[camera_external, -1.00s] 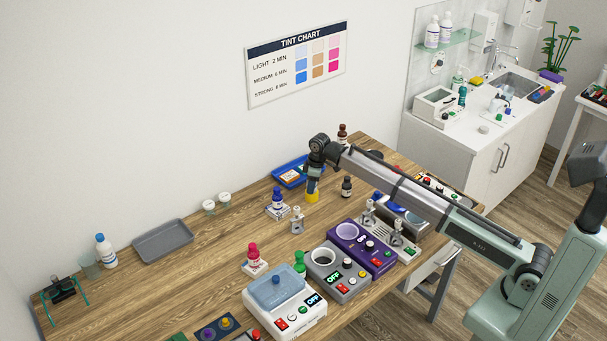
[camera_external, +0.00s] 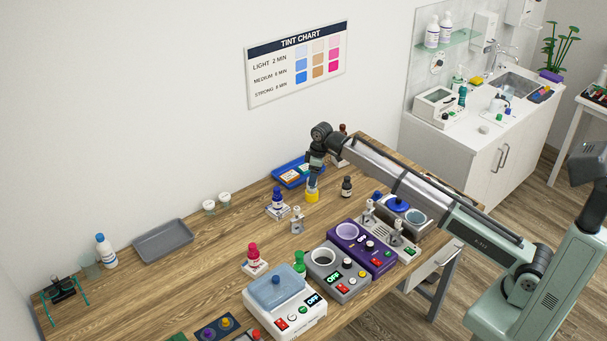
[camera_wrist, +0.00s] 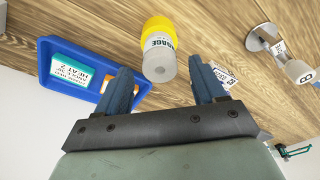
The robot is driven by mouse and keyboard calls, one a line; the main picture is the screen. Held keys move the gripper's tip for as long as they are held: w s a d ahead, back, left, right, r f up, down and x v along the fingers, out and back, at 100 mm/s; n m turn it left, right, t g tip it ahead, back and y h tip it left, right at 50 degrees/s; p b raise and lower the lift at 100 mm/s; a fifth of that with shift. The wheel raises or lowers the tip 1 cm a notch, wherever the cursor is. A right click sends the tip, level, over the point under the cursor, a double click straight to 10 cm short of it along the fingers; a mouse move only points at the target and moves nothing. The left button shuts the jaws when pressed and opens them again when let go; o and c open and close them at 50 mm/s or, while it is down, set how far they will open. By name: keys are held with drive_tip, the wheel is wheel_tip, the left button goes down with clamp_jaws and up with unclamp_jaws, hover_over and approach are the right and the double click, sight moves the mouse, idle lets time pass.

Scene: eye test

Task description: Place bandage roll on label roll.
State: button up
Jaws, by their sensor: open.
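A pale bandage roll (camera_wrist: 160,66) with a printed label stands end-on over a yellow roll (camera_wrist: 158,26), which I take to be the label roll. In the external view, the yellow roll (camera_external: 312,196) sits on the wooden table with the pale roll (camera_external: 312,186) on top of it. My gripper (camera_wrist: 160,68) is open, with one finger on each side of the pale roll and a visible gap to both. In the external view, my gripper (camera_external: 315,178) is directly above the stack and partly hides the pale roll.
A blue tray (camera_external: 285,181) with cards lies close left of the stack. A dark bottle (camera_external: 347,187) stands to the right, a blue bottle (camera_external: 277,199) to the front left. A metal stand (camera_external: 297,222) is in front. Table space by the grey tray (camera_external: 163,240) is clear.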

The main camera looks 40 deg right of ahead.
drive_tip(key=r, duration=0.7)
drive_tip(key=shift+s+d, duration=0.35)
drive_tip(key=shift+d, duration=0.05)
